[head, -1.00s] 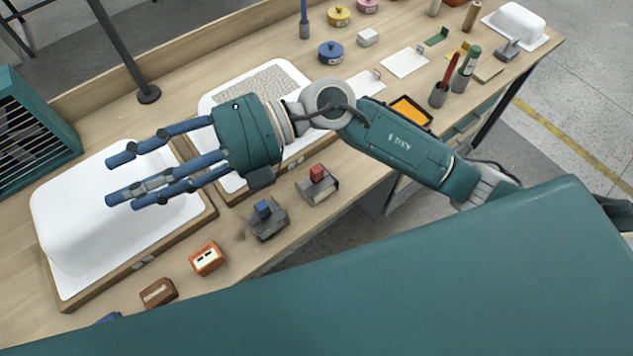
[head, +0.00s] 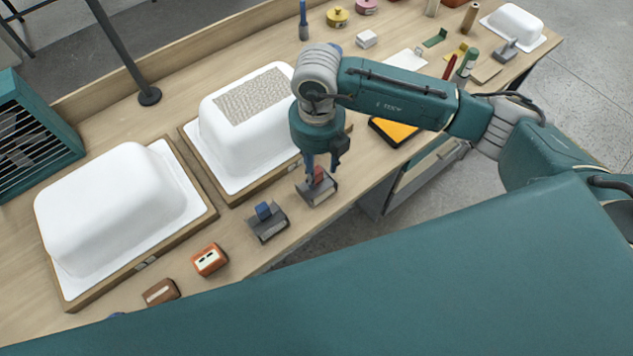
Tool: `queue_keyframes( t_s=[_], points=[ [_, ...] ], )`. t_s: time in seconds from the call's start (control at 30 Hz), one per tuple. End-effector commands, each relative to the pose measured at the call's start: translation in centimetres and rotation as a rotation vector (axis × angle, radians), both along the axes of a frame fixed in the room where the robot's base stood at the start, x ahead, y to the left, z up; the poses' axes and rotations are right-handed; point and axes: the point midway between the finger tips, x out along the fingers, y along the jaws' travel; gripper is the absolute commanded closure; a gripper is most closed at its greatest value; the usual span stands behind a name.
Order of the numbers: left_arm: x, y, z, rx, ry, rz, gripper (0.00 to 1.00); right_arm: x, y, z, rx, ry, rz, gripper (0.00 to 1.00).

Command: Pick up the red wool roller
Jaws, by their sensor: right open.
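The red wool roller appears to be the small red-topped piece (head: 319,176) on a grey block-like base at the front of the bench; the gripper partly hides it. My right gripper (head: 322,170) points down just above and around the red top, with its fingers apart. I cannot tell whether a finger touches it. My left gripper is not in view.
A similar blue-topped piece (head: 265,212) stands close to the left. An orange block (head: 209,259) and a brown block (head: 161,292) lie farther left. White tub shells (head: 110,210) on wooden boards stand behind. A yellow-and-black tray (head: 397,130) lies to the right.

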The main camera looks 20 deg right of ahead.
Motion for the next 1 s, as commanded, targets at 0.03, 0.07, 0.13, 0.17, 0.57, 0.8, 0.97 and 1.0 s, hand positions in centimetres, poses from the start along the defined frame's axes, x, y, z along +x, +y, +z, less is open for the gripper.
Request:
queue_keyframes(
  t_s=[0.03, 0.07, 0.13, 0.17, 0.57, 0.8, 0.97, 1.0],
  points=[
    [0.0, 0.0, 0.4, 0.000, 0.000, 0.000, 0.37, 0.0, 0.0, -0.2, 0.000, 0.002, -0.001, 0.55],
    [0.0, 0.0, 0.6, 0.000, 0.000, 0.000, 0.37, 0.1, 0.0, -0.4, 0.001, 0.003, -0.001, 0.55],
    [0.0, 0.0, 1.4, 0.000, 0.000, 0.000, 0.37, 0.2, -0.1, -1.2, 0.000, 0.004, -0.001, 0.55],
    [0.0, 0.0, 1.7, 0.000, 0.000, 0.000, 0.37, 0.3, -0.1, -1.6, 0.000, 0.005, -0.001, 0.55],
    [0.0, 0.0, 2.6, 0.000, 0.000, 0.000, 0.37, 0.7, -0.1, -5.3, 0.003, 0.001, 0.002, 0.55],
    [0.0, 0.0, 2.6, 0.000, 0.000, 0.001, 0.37, 0.7, -0.1, -5.2, 0.003, 0.001, 0.001, 0.83],
    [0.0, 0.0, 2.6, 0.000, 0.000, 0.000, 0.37, 0.7, -0.1, -5.2, 0.003, 0.001, 0.001, 1.00],
    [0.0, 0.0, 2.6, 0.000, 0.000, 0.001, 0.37, 0.7, -0.1, -5.2, 0.003, 0.001, 0.001, 1.00]
  ],
)
